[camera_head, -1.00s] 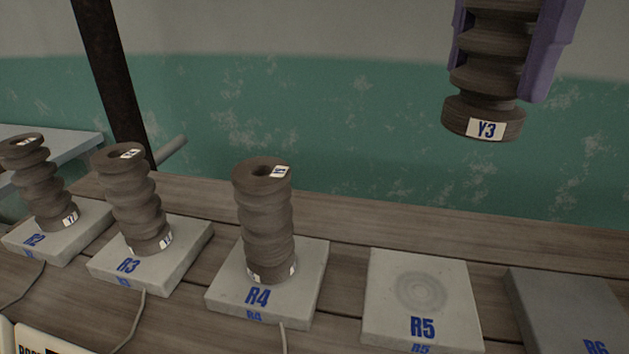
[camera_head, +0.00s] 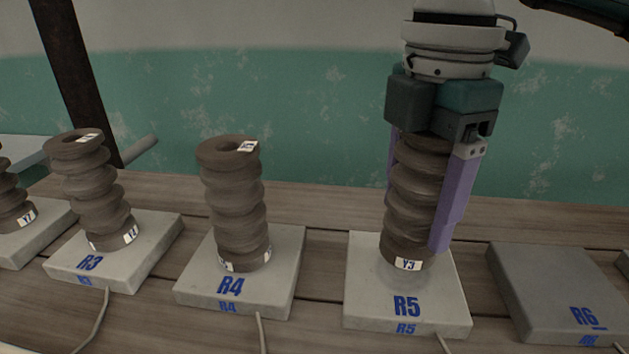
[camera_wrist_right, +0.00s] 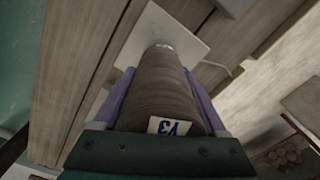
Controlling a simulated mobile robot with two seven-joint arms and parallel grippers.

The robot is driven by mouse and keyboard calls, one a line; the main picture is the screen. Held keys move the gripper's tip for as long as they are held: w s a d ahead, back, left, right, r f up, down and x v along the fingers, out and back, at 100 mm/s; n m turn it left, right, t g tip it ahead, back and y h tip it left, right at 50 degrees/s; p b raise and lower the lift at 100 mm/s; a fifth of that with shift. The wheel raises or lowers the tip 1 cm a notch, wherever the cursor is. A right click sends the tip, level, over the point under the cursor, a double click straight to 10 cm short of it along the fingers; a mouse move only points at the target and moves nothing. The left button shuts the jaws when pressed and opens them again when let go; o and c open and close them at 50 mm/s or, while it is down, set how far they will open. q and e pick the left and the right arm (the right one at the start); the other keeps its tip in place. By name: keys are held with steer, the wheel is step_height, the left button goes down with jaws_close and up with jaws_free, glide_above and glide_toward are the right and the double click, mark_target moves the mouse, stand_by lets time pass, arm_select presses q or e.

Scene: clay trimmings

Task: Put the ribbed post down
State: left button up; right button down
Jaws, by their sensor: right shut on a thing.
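The ribbed post (camera_head: 414,190) is dark brown, upright, with a white Y3 label at its lower edge. My right gripper (camera_head: 432,210) is shut on it, its purple fingers on either side. The post's foot is over the pale R5 slab (camera_head: 365,295), near the slab's middle; I cannot tell if it touches or hovers just above. In the right wrist view the post (camera_wrist_right: 160,95) runs away from the gripper toward the slab (camera_wrist_right: 140,40), with a Y3 label at its near end. My left gripper is not in view.
Similar ribbed posts stand on the R4 slab (camera_head: 190,290) and the R3 slab (camera_head: 65,262) to the left, with another partly cut off at the edge. The darker R6 slab (camera_head: 545,285) to the right is empty. Thin cords run from several slabs toward the front.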

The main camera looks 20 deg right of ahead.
mark_target(412, 228)
steer(key=shift+f, duration=1.4)
steer(key=shift+f, duration=0.2)
jaws_free()
steer(key=shift+r, duration=0.15)
step_height(412, 228, up, 12)
steer(key=shift+r+p, duration=0.1)
steer(key=shift+p, duration=0.25)
